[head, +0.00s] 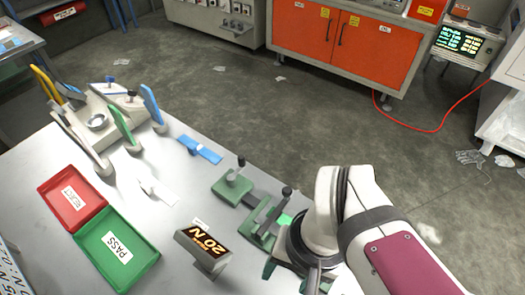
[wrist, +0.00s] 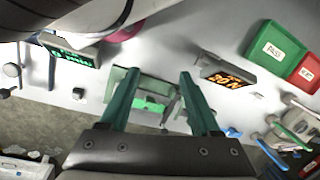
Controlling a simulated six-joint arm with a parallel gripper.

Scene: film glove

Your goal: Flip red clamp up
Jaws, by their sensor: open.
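My gripper (wrist: 158,80) is open in the wrist view, with its two green fingers apart and nothing held between them. A green fixture (wrist: 150,87) with a dark lever shows between and beyond the fingers. In the head view my arm hides part of this green fixture (head: 262,222), which has a black-knobbed lever. I cannot clearly pick out a red clamp. Upright coloured levers stand at the far left of the table: a yellow one (head: 46,84), a green one (head: 122,123) and a blue one (head: 152,103). They are well away from my gripper.
A red tray (head: 72,172) and a green PASS tray (head: 142,268) lie at the table's left. A display reading 20 N (head: 205,243) stands beside my arm. A blue strip (head: 200,149) and a white strip (head: 158,190) lie on the table. Another green display (wrist: 75,58) shows in the wrist view.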

